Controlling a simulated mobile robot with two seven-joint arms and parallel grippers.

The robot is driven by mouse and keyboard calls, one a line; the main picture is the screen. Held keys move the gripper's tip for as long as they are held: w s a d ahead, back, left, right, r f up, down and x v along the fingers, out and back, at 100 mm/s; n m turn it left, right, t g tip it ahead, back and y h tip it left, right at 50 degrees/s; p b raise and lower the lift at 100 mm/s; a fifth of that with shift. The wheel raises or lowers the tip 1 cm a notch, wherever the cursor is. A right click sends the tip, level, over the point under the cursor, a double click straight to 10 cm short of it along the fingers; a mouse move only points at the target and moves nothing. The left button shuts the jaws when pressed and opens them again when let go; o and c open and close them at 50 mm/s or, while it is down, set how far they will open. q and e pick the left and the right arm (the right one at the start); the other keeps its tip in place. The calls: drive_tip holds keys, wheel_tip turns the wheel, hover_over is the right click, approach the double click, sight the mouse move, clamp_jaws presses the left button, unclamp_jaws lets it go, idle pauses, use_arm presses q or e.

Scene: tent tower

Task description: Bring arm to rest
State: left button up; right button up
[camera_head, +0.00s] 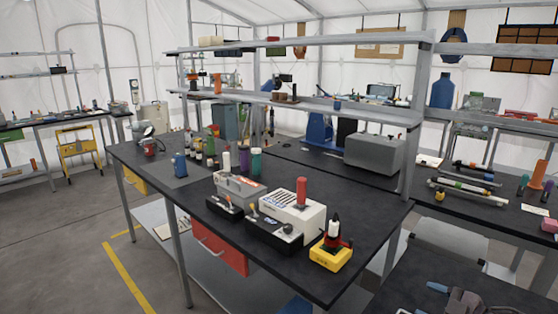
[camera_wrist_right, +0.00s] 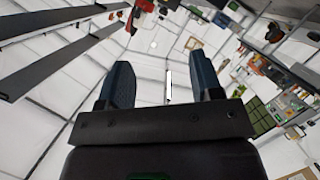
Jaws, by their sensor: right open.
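My right gripper (camera_wrist_right: 163,78) shows in the right wrist view, with its two dark blue fingers standing well apart. Nothing is between the fingers except the distant white tent panels behind them. Neither gripper shows in the head view, and my left gripper is in no view. The right gripper's place relative to the bench cannot be told from the head view.
A black workbench (camera_head: 133,160) fills the middle of the head view. It carries bottles, a white device (camera_head: 289,214) and a yellow-based device (camera_head: 331,252) near its front corner. Shelves (camera_head: 330,40) rise above it. Grey floor (camera_head: 60,240) is open at left.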

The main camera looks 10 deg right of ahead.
drive_tip(key=s+a+f+m+h, duration=0.3)
drive_tip(key=s+a+f+m, duration=0.3)
drive_tip(key=s+f, duration=0.3)
drive_tip(key=s+a+f+m+g+h, duration=0.1)
drive_tip(key=s+a+f+m+h, duration=0.3)
drive_tip(key=s+a+f+m, duration=0.2)
drive_tip(key=s+f, duration=0.2)
drive_tip(key=s, duration=0.2)
drive_tip(key=shift+s+f+m+g+h, duration=0.3)
drive_tip(key=shift+f, duration=0.1)
drive_tip(key=shift+a, duration=0.15)
idle(0.6)
